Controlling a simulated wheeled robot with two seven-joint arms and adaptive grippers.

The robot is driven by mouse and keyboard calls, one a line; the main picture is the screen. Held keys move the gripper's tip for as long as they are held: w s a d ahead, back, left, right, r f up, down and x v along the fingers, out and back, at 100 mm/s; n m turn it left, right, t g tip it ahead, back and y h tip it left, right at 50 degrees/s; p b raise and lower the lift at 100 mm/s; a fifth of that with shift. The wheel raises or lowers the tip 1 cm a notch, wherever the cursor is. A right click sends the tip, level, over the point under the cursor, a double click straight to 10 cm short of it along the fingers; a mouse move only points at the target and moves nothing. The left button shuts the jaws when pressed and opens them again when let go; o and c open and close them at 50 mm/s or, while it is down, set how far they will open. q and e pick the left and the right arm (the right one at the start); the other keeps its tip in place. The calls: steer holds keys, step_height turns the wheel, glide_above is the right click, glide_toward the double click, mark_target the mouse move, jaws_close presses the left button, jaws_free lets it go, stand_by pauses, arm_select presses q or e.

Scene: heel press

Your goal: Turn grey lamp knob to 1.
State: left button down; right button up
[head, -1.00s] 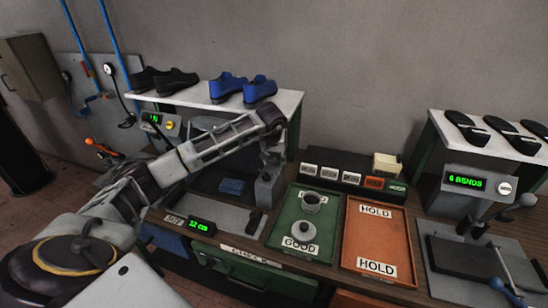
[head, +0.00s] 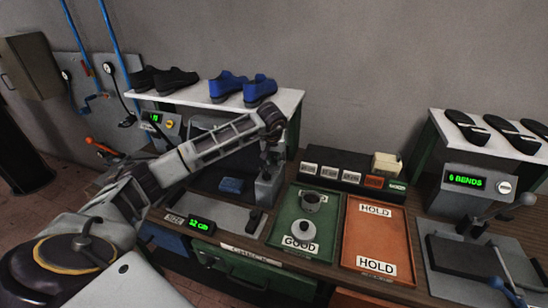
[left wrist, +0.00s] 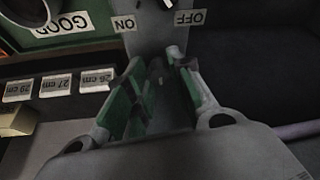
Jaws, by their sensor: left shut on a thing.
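My left gripper (head: 267,165) reaches over the top of a grey upright post (head: 268,189) between the left shoe stand and the green tray. In the left wrist view its two green-padded fingers (left wrist: 155,78) point at a grey panel with an ON label (left wrist: 125,24) and an OFF label (left wrist: 190,18), both upside down. The fingers are shut on a grey piece between them, which I take to be the lamp knob; it is mostly hidden, and its pointer cannot be read. My right gripper is not in view.
A green GOOD tray (head: 329,246) with a dark cup and a pale round piece stands beside the post. An orange HOLD tray (head: 376,224) is right of it. A box of size labels (head: 345,180) is behind. Shoes (head: 258,88) stand on the shelf.

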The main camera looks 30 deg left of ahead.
arm_select(q)
steer(key=shift+n+y, duration=0.3)
steer(key=shift+n, duration=0.2)
steer(key=n+g, duration=0.1)
steer(key=n, duration=0.2)
steer(key=shift+w+d+r+y, duration=0.1)
steer(key=shift+w+y, duration=0.05)
steer(key=shift+y, duration=0.25)
steer(key=shift+w+n+g+y, duration=0.1)
steer(key=shift+n+g+y, duration=0.2)
steer(key=shift+n, duration=0.85)
steer(key=shift+n+g+y, duration=0.2)
steer(key=shift+n+g, duration=0.2)
steer(key=shift+n, duration=0.75)
steer(key=c, duration=1.3)
jaws_free()
steer(key=shift+o, duration=0.2)
steer(key=shift+d, duration=0.1)
steer(key=v, duration=0.8)
